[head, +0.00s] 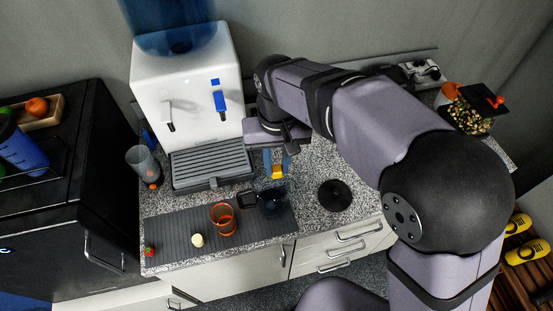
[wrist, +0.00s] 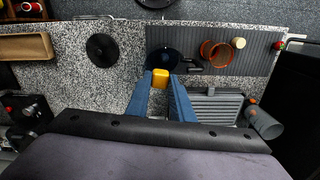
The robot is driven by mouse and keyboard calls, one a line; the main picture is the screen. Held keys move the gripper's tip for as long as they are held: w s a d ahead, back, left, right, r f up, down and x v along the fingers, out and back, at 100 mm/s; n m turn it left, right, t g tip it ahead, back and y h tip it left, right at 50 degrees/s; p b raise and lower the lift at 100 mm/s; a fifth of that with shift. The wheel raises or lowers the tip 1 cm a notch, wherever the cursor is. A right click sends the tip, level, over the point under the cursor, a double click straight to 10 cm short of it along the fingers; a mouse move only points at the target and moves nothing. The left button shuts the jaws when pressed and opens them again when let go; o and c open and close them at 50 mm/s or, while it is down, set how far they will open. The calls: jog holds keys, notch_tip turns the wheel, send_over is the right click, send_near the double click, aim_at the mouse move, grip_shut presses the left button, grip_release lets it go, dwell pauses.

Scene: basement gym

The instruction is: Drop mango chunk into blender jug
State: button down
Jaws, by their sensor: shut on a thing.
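The yellow mango chunk (head: 278,173) is held between the blue fingertips of my gripper (head: 277,164); it also shows in the wrist view (wrist: 160,78). A dark, see-through round vessel with a black handle, which looks like the blender jug (head: 271,201), stands on the grey ribbed mat. In the wrist view the jug (wrist: 163,59) lies just beyond the chunk, its handle to the right. The chunk is apart from the jug, above the counter on the dispenser's side of it. The inside of the jug is too dark to tell.
An orange cup (head: 223,218), a pale piece (head: 197,240) and a strawberry (head: 149,251) are on the mat (head: 172,229). A black disc (head: 335,195) lies right of the jug. The white water dispenser (head: 190,95) and a grey tumbler (head: 143,165) stand left of my gripper.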

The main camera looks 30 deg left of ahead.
aim_at(277, 178)
jog(key=shift+n, duration=0.3)
jog(key=shift+f, duration=0.1)
notch_tip(277, 178, down, 6)
jog(key=b, duration=0.5)
jog(key=c, duration=1.5)
grip_release()
jog(key=shift+o, duration=0.2)
jog(key=shift+r+b, duration=1.05)
jog(key=shift+r, duration=2.75)
